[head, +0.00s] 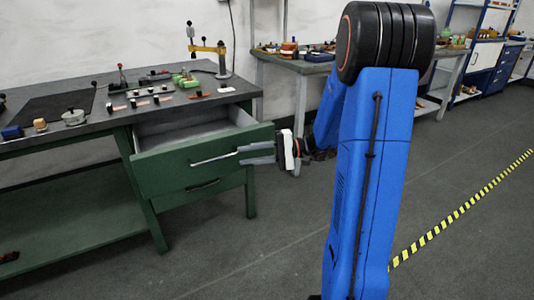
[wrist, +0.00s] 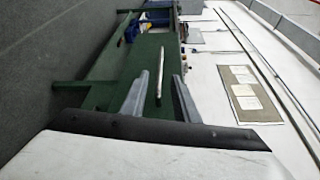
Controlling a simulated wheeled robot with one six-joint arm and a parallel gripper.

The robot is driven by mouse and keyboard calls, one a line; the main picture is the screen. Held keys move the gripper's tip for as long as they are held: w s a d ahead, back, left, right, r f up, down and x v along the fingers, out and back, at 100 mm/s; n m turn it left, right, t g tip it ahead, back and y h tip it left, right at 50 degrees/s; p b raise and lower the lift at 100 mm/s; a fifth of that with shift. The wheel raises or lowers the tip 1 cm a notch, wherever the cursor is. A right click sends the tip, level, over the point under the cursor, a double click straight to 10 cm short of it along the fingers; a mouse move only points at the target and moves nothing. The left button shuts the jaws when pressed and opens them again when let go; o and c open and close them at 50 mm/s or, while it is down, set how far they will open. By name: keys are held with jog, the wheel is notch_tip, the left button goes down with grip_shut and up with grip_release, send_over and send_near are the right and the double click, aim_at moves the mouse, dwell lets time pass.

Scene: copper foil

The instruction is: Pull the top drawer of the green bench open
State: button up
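The green bench (head: 147,207) stands at the left in the head view. Its top drawer (head: 160,172) is pulled out, with its grey inside showing. The drawer's silvery bar handle (head: 205,160) runs across the green front; in the wrist view the handle (wrist: 160,65) lies between my two fingers. My gripper (head: 240,155) is at the right end of the handle in the head view. In the wrist view my gripper (wrist: 160,73) has its fingers apart, with a gap on each side of the bar. Whether a finger touches the drawer front I cannot tell.
A lower drawer (head: 203,186) below is shut. Small tools, a pot (head: 74,117) and a yellow-armed stand (head: 221,60) are on the bench top. Another bench (head: 304,67) stands behind. The floor (head: 250,255) in front of the drawer is clear.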

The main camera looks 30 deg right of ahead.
jog(key=v, duration=0.6)
dwell(0.5)
jog(key=s+a+f+n+g+h, duration=0.2)
jog(key=s+a+n+g+h, duration=0.35)
jog(key=s+a, duration=0.85)
jog(key=s+d+r+n+t+h, duration=0.1)
jog(key=s+d+t+h, duration=0.3)
jog(key=s+h, duration=0.6)
jog(key=shift+s+d+r, duration=0.2)
jog(key=shift+s+d, duration=0.4)
jog(key=shift+s, duration=0.55)
jog(key=shift+w, duration=0.15)
